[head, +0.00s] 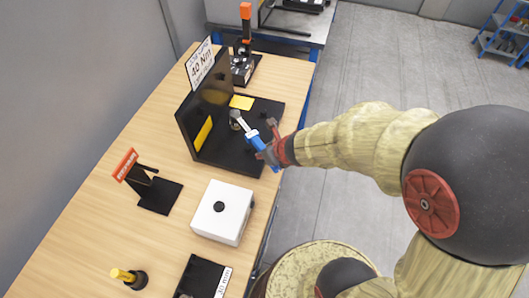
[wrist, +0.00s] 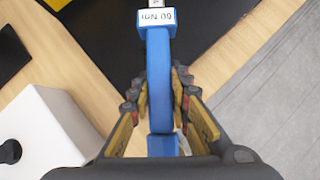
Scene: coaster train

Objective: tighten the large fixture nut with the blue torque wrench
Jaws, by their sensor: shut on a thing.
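The blue torque wrench (head: 254,136) is held in my gripper (head: 272,149) by its blue handle. In the wrist view the blue handle (wrist: 158,80) runs between my gripper's fingers (wrist: 160,100), with a white label at its upper end. The wrench's grey head reaches the large fixture nut (head: 235,114) on the black fixture (head: 225,150). At this size I cannot tell whether the head is seated around the nut or just beside it. The fixture has an upright back plate and yellow patches. A sign reading "40 Nm" (head: 200,63) stands above it.
A white box with a black knob (head: 222,212) stands in front of the fixture. A black stand with a red sign (head: 150,185) is at left. A yellow-handled tool (head: 125,276) and a black tray (head: 200,278) are nearer. An orange-topped device (head: 244,45) stands behind the fixture.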

